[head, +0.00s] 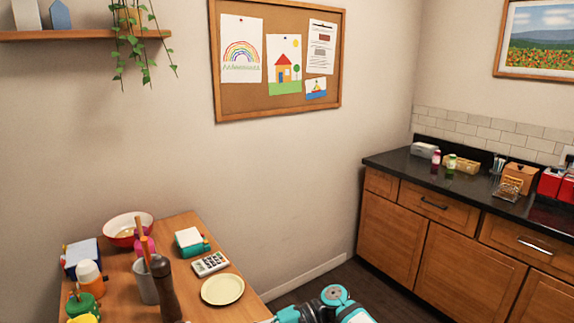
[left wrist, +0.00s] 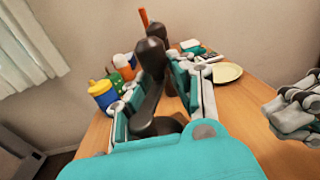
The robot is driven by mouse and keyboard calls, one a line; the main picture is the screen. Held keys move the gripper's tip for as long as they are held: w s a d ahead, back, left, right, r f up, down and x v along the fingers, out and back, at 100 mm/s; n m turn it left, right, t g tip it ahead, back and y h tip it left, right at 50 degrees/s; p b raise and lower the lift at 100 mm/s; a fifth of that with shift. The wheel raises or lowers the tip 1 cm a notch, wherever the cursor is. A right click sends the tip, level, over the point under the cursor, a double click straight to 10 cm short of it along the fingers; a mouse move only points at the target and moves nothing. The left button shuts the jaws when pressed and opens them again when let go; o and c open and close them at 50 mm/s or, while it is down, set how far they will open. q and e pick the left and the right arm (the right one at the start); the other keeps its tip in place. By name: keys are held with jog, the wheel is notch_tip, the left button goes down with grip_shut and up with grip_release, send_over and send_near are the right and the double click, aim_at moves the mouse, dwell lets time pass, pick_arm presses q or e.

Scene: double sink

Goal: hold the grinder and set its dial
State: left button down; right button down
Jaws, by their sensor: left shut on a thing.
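The grinder (head: 165,290) is a tall dark brown mill at the front of the wooden table in the head view, cut by the bottom edge. In the left wrist view the grinder (left wrist: 151,58) stands between the fingers of my left gripper (left wrist: 160,82), which is shut on it. A second dark rounded shape shows just right of it there; I cannot tell what it is. No dial can be made out. My right gripper (left wrist: 294,106) is at the right edge of the left wrist view, apart from the grinder; its opening is unclear.
On the table (head: 222,262) stand a grey cup (head: 146,283) with wooden utensils, a red-rimmed bowl (head: 128,228), bottles, a calculator (head: 210,263) and a yellow plate (head: 222,289). A dark counter (head: 470,182) with small items lies along the right.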

dwell(0.4)
pick_arm(q)
jog(key=c, duration=1.1)
grip_release()
jog(key=shift+o, duration=0.2)
